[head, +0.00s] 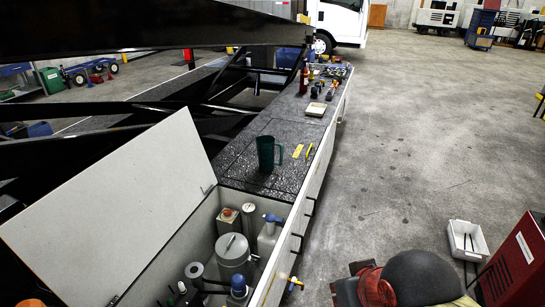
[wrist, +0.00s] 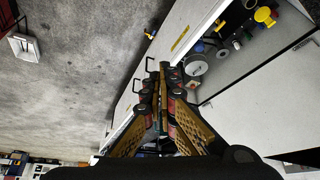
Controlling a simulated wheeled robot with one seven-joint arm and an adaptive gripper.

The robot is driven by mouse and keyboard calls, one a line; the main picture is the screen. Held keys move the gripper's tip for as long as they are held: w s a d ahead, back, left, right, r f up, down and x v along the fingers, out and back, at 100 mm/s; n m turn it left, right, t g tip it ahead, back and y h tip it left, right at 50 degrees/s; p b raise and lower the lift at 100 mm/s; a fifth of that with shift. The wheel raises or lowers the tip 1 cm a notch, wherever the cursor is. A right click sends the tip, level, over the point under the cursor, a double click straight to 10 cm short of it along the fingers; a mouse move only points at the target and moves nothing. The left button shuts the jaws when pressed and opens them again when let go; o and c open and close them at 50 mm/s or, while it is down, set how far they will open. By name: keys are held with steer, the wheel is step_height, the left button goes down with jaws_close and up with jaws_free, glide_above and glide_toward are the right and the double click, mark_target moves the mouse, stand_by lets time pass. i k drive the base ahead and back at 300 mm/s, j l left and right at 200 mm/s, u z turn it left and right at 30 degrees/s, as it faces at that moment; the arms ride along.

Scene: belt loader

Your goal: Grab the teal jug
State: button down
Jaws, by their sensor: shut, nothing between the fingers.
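The teal jug (head: 265,153) stands upright on the dark speckled top of the long bench, its handle toward the right. It is beside the open compartment in the head view. The gripper is apart from the jug. I cannot pick out the gripper in the head view.
An open compartment (head: 205,220) holds several bottles and canisters, with its pale lid (head: 115,215) raised at left. Yellow markers (head: 298,151) lie right of the jug. Dark beams (head: 150,30) cross above left. A white bin (head: 467,240) stands on the open floor at right.

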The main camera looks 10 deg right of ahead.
mark_target(271, 155)
steer(key=i+l+z, duration=0.45)
steer(key=i+l, duration=0.15)
steer(key=l, duration=0.15)
steer(key=i+l+z, duration=0.45)
steer(key=i, duration=0.25)
steer(key=i+l+u, duration=0.1)
steer(key=i+u, duration=0.25)
steer(key=i, duration=0.15)
steer(key=i+l+u, duration=0.2)
steer(key=i+u, duration=0.35)
steer(key=u, duration=0.25)
steer(key=i+u, duration=0.2)
steer(key=u, duration=0.2)
steer(key=i+u, duration=0.2)
steer(key=u, duration=0.25)
steer(key=i+l+u, duration=0.15)
steer(key=u, duration=0.25)
steer(key=i+l+u, duration=0.15)
steer(key=u, duration=0.3)
steer(key=i+l+u, duration=0.35)
steer(key=u, duration=0.15)
steer(key=l, duration=0.1)
